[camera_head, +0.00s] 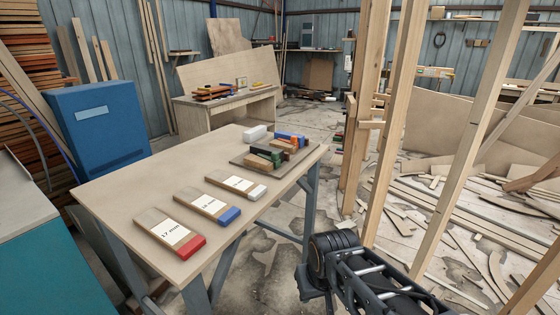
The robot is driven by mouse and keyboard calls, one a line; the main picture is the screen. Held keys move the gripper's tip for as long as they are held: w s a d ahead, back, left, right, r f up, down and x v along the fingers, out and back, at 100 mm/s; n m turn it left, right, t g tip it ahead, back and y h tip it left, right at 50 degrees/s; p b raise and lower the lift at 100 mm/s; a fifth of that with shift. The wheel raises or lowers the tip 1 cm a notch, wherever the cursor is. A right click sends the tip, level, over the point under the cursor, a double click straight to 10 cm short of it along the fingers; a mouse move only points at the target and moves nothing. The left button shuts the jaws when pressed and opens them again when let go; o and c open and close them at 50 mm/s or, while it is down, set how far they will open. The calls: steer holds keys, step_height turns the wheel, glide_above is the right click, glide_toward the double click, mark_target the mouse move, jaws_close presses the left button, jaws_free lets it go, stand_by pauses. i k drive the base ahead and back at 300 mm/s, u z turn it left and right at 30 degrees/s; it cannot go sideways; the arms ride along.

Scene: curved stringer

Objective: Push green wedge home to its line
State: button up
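A small green wedge (273,151) sits among wooden and dark pieces on a brown board (242,160) at the far right end of the table. Nearby pieces partly hide it, and its line cannot be made out at this distance. A blue piece (286,135) lies just behind it on the same board. My black arm rises from the bottom right, apart from the table. Its fingers cannot be made out, so my gripper is not in view.
The table (140,188) holds three labelled wooden pieces with red (192,247), blue (230,215) and white (258,191) ends. A white block (256,133) lies behind the board. Upright timber studs (388,130) stand right of the table.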

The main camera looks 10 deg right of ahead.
mark_target(275, 158)
steer(key=z, duration=1.3)
steer(key=i, duration=1.1)
steer(key=u, duration=1.65)
